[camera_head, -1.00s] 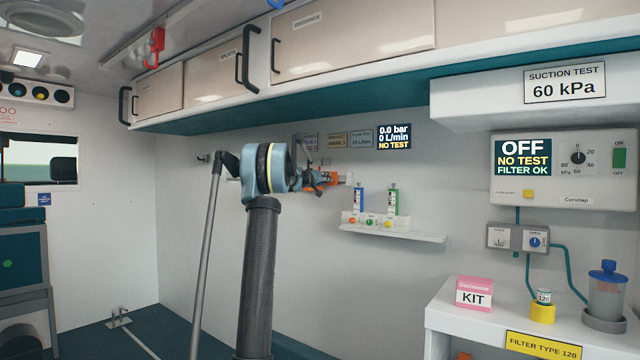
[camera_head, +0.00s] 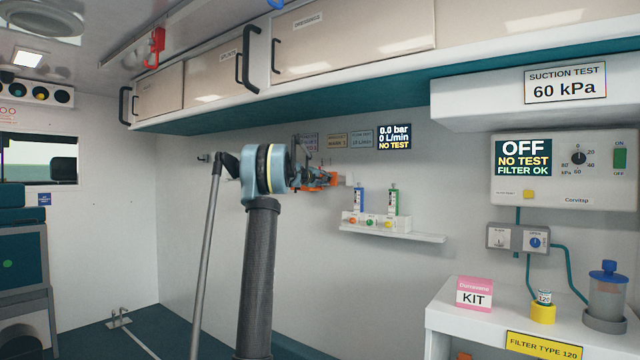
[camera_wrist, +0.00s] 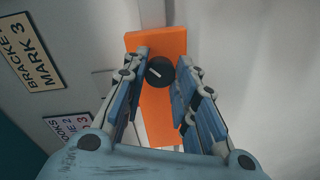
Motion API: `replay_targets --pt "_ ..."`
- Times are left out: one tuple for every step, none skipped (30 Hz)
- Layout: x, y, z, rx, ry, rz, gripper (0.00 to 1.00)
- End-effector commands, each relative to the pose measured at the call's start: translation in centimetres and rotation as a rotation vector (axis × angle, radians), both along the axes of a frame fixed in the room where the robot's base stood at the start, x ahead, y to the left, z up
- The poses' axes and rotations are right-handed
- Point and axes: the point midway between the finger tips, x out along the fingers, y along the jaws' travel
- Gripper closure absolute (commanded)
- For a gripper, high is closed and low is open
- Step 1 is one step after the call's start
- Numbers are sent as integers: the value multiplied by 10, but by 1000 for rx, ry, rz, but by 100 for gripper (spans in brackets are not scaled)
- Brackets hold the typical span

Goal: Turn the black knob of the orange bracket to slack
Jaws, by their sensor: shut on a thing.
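The orange bracket (camera_wrist: 165,110) fills the middle of the wrist view, on the pale wall. Its black knob (camera_wrist: 160,71) is round with a short white pointer line that slants from upper left to lower right. My gripper (camera_wrist: 163,66) has one finger on each side of the knob and is shut on it. In the head view my gripper (camera_head: 318,180) is at the far wall, beside the orange of the bracket (camera_head: 335,179). The knob is hidden there by my arm and gripper.
A screen (camera_head: 394,137) reads 0.0 bar, 0 L/min, NO TEST. A "MARK 3" plate (camera_wrist: 30,65) is left of the bracket. Overhead cabinets (camera_head: 350,40) run above.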

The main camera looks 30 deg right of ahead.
Motion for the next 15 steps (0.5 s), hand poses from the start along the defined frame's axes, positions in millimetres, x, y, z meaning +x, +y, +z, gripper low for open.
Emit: replay_targets --pt "-5 -6 -2 -13 39 -14 98" --pt "-5 -6 -2 -24 66 -14 97" --pt "-5 -6 -2 -38 101 -13 97" --pt "-5 -6 -1 -49 127 -14 97" --pt "-5 -6 -1 -60 154 -13 97" --pt "-5 -6 -1 -74 189 -13 97" --pt "-5 -6 -1 -84 214 -13 97" --pt "-5 -6 -1 -95 240 -14 97" --pt "-5 -6 -1 -110 274 -14 97" --pt "-5 -6 -1 -119 299 -14 97" --pt "-5 -6 -1 -129 323 -14 97" --pt "-4 -6 -1 -141 354 -14 97" --pt "-4 -6 -1 -151 377 -13 97" --pt "-4 -6 0 -160 399 -13 97" --pt "-4 -6 0 -172 426 -13 97"
